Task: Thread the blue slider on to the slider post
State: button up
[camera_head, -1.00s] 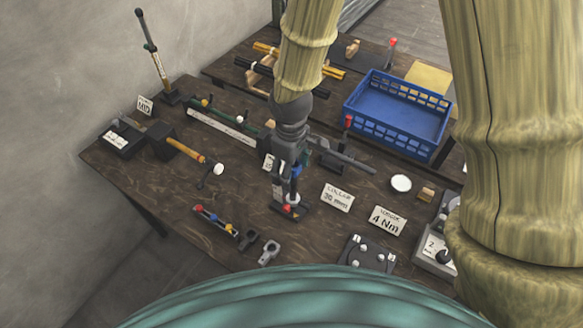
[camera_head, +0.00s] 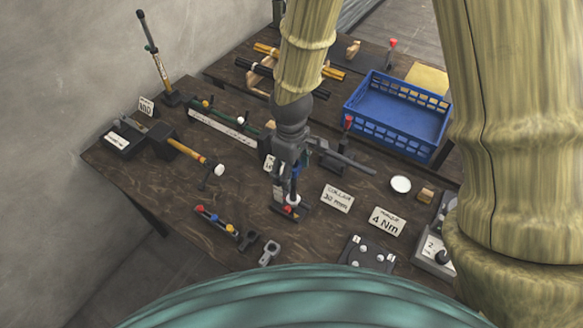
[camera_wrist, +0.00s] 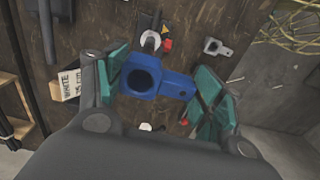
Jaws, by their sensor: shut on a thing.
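My gripper (camera_wrist: 160,88) is shut on the blue slider (camera_wrist: 178,86), which sits between its green finger pads in the wrist view. The slider has a round ring with a dark hole and a flat tab towards the right pad. Just beyond the ring, a metal post (camera_wrist: 150,42) stands with a pale ring around it; the hole appears offset from it, and I cannot tell the height gap. In the head view my gripper (camera_head: 291,178) points down over a small dark base (camera_head: 302,212) with a red part. The slider is mostly hidden there.
A strip with red, yellow and blue knobs (camera_head: 215,220) and grey brackets (camera_head: 270,251) lie front left. Label cards (camera_head: 337,198) stand to the right.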

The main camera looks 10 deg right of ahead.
jog(key=shift+f+b, duration=3)
jog(key=shift+f, duration=2.5)
dwell(0.7)
jog(key=o, duration=0.9)
jog(key=shift+r, duration=6)
